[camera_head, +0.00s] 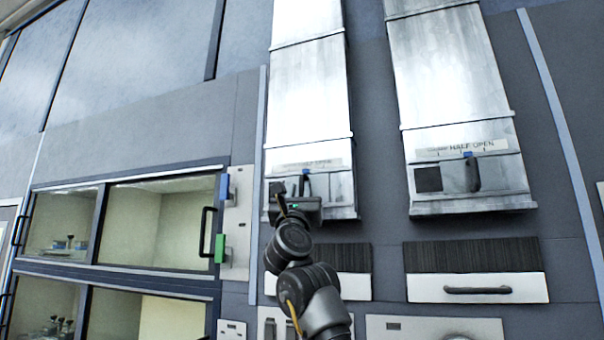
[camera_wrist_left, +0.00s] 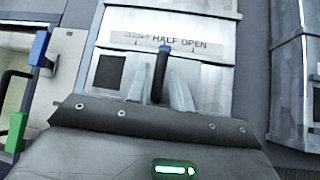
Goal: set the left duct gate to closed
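The left duct (camera_head: 310,90) is a tall pale metal shaft; its gate plate has a dark square opening (camera_wrist_left: 109,72) at the left and a label strip (camera_wrist_left: 178,44) that reads HALF OPEN. The left gate lever (camera_wrist_left: 162,66) is dark with a blue tip and stands upright under the label; its tip also shows in the head view (camera_head: 306,172). My left gripper (camera_wrist_left: 162,90) is at the lever, with its pale fingers apart on either side of it; contact cannot be told. In the head view my left gripper (camera_head: 296,204) hides the lower gate. My right gripper is out of view.
A similar right duct (camera_head: 450,80) has its own lever (camera_head: 471,173) and HALF OPEN label. Glass-fronted cabinets (camera_head: 160,225) stand at the left, beside a panel with a blue block (camera_head: 225,187) and a green block (camera_head: 220,248). A drawer (camera_head: 476,288) is under the right duct.

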